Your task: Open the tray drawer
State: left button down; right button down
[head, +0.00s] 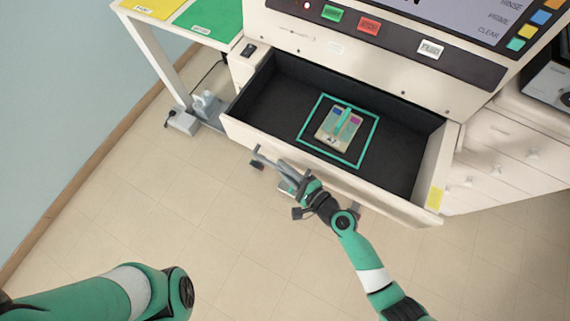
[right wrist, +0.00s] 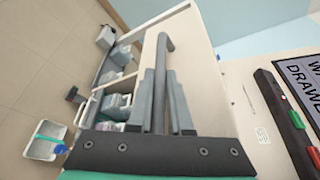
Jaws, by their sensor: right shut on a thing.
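The tray drawer (head: 232,130) of the white machine stands pulled out in the head view, its dark inside showing. On its floor lies a small slide tray with coloured patches (head: 335,130), inside a teal square outline. My right gripper (head: 275,168) is at the outer face of the drawer front, shut on the grey drawer handle (head: 262,160). In the right wrist view the handle (right wrist: 161,55) runs between the gripper's fingers (right wrist: 162,100). My left arm shows at the lower left of the head view, but its gripper is out of view.
A side table with yellow and green mats (head: 207,20) stands at the upper left. A white cabinet (head: 515,150) is at the right. The machine's panel has red and green buttons (head: 331,13) above the drawer. The tiled floor before the drawer is largely clear.

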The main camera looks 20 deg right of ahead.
jog(key=c, duration=0.8)
grip_release()
jog(key=shift+c, duration=0.2)
jog(key=p+v, duration=0.2)
jog(key=v, duration=0.9)
jog(key=shift+s+d, duration=0.2)
jog(key=shift+s, duration=0.05)
jog(key=shift+r, duration=0.1)
